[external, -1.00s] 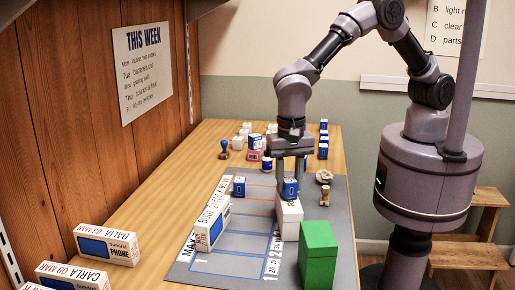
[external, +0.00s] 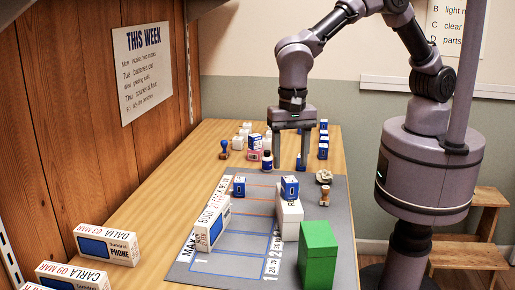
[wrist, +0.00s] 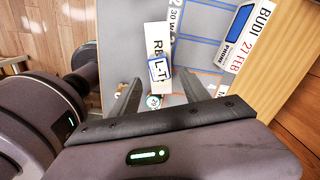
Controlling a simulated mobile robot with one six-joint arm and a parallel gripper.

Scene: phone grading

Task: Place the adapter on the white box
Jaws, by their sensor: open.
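A small blue-and-white adapter (external: 289,187) rests on the top of the white box (external: 291,222), at its far end. In the wrist view the adapter (wrist: 159,69) shows lettering on its top, and the white box (wrist: 156,36) extends away beneath it. My gripper (external: 290,166) is open and empty, its two fingers pointing down behind and above the adapter, apart from it. In the wrist view the fingers of my gripper (wrist: 158,90) are spread wide, with nothing held between them.
A green box (external: 318,255) stands just in front of the white box. Another small blue box (external: 239,187) and a phone box (external: 212,229) stand on the grey mat (external: 235,265). A small bottle (external: 267,160) and a blue-handled stamp (external: 224,149) are farther back.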

